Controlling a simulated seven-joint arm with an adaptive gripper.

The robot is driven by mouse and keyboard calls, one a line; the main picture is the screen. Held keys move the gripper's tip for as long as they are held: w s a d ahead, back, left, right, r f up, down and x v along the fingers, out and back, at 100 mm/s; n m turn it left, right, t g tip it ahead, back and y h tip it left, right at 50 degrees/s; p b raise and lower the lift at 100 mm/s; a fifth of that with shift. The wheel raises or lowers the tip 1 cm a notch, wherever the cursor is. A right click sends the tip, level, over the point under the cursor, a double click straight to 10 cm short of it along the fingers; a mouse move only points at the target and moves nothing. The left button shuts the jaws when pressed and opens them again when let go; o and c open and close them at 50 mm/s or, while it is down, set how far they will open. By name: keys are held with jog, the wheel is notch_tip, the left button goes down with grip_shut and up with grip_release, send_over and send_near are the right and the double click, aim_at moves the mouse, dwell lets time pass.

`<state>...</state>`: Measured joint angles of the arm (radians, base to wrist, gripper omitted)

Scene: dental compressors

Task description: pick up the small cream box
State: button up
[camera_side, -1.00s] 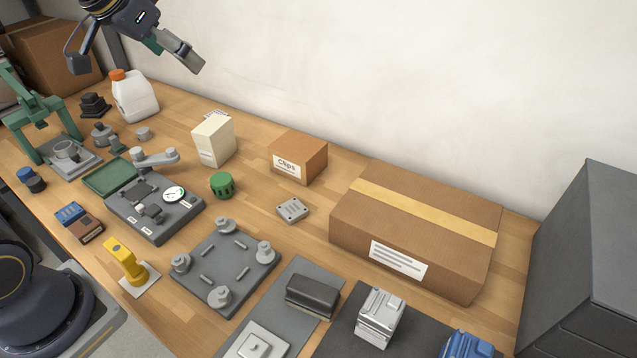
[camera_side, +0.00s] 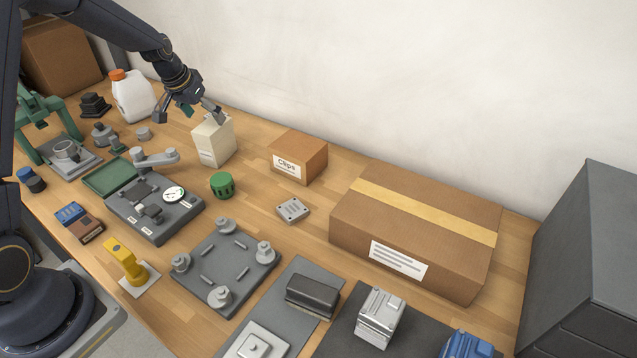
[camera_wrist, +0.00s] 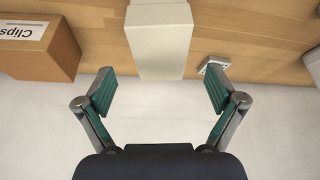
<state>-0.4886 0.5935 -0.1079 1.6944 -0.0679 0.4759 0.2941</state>
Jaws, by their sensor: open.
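The small cream box (camera_side: 214,143) stands upright on the wooden bench near the wall, with a white label on its front. In the wrist view the cream box (camera_wrist: 159,40) shows at the top centre, ahead of the fingers and between their lines. My gripper (camera_side: 190,113) is at the height of the box's top, behind and to the left of it, with one finger near the top's back edge. In the wrist view my gripper (camera_wrist: 160,92) is wide open with nothing between its fingers. Whether a finger touches the box I cannot tell.
A brown Clips box (camera_side: 298,158) stands to the right of the cream box. A green knobbed part (camera_side: 222,185) sits in front of it. A white jug with an orange cap (camera_side: 133,96) is at the left. A power socket (camera_wrist: 214,64) shows near the right finger.

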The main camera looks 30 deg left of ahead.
aim_at(212, 124)
jog(key=shift+x, duration=3.5)
jog(key=shift+f, duration=0.2)
jog(key=c, duration=1.3)
jog(key=shift+w, duration=0.1)
jog(key=shift+c, duration=0.2)
jog(key=shift+r, duration=0.15)
